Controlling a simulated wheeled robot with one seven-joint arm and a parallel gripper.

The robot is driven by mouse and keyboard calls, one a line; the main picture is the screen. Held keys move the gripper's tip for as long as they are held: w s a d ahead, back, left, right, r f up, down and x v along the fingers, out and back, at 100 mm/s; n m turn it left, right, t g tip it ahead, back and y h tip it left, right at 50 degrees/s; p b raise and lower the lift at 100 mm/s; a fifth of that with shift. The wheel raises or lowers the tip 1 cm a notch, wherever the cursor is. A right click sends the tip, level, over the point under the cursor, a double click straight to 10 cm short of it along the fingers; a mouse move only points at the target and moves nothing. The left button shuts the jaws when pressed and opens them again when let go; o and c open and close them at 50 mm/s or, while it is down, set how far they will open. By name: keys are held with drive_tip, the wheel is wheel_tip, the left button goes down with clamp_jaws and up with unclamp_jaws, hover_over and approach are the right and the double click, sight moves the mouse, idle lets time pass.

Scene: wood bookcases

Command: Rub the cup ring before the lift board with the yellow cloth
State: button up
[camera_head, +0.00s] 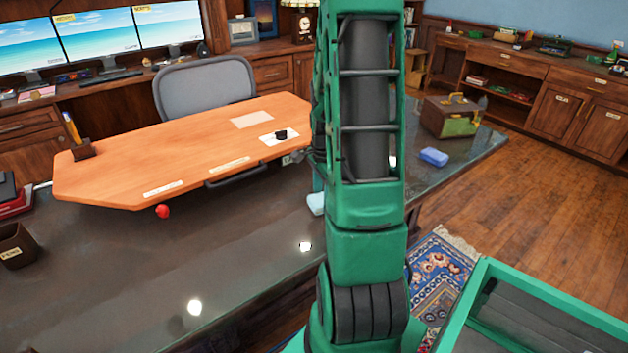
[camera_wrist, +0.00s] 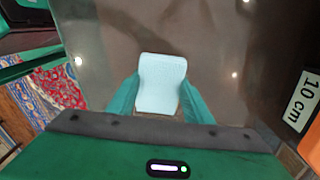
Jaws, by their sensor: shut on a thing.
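My gripper (camera_wrist: 160,104) is shut on a pale light-blue pad (camera_wrist: 162,78), held between its two teal fingers over the dark desk top. In the head view the pale pad (camera_head: 316,203) shows just left of my arm, near the board's right front side. No yellow cloth shows in either view; what I hold looks pale blue. The lift board (camera_head: 200,150) is an orange wooden top raised above the dark desk (camera_head: 130,270). Its edge and a "10 cm" label (camera_wrist: 302,101) show at the right of the wrist view. I cannot make out a cup ring on the desk.
A red knob (camera_head: 162,211) sits at the board's front edge and a dark handle (camera_head: 235,176) lies along it. A brown pen cup (camera_head: 16,245) stands at left. The front desk is clear.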

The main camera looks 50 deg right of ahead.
sight(319, 201)
drive_tip(key=shift+w+a, duration=0.1)
drive_tip(key=shift+a, duration=0.7)
drive_tip(key=shift+d+r, duration=0.1)
drive_tip(key=shift+r, duration=3.9)
